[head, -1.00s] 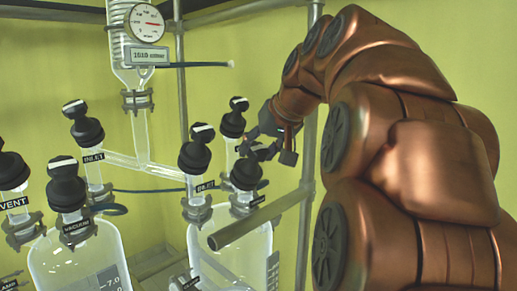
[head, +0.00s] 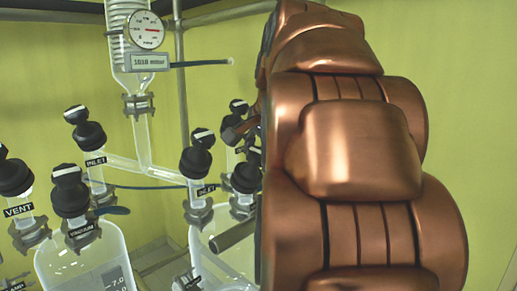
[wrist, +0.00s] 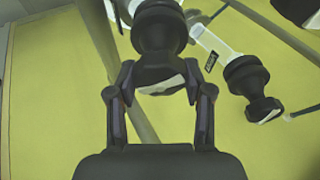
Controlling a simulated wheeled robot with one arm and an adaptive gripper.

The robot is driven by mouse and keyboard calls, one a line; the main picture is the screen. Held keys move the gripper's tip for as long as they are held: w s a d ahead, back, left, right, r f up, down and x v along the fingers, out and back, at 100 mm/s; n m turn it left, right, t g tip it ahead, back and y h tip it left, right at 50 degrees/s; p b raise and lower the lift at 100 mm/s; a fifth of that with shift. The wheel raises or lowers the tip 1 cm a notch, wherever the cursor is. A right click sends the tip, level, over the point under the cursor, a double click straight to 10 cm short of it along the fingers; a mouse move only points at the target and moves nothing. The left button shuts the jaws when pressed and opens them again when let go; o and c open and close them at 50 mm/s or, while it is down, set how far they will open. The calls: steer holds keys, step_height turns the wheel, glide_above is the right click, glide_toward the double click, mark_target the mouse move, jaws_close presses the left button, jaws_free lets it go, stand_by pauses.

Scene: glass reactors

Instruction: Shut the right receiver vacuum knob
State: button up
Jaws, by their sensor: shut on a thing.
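A pale stripe shows on the knob's top. No label shows on this knob. In the head view my copper arm hides most of the gripper. The right receiver (head: 232,257) is a glass vessel partly behind my arm.
A second black knob with a label hangs close to the right of my gripper in the wrist view (wrist: 246,76). The left receiver (head: 85,262) carries VENT and VACUUM knobs. A gauge (head: 145,30) and a 1010 mbar display (head: 150,62) are above.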

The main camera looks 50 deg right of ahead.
steer(key=m+p, duration=0.1)
steer(key=m, duration=0.2)
steer(key=m+g+p, duration=0.1)
steer(key=m+p, duration=0.1)
steer(key=m, duration=0.1)
steer(key=shift+r+g, duration=0.15)
steer(key=shift+g, duration=0.15)
steer(key=m+g+y+p, duration=0.1)
steer(key=m+p, duration=0.1)
steer(key=m, duration=0.2)
steer(key=shift+m, duration=0.4)
steer(key=m+y, duration=0.1)
steer(key=m, duration=0.5)
steer(key=shift+f+y, duration=0.2)
steer(key=shift+y, duration=0.2)
steer(key=m, duration=0.2)
steer(key=m+y, duration=0.1)
steer(key=m, duration=0.2)
steer(key=shift+m+y, duration=0.3)
steer(key=o, duration=1.2)
steer(key=shift+c, duration=0.2)
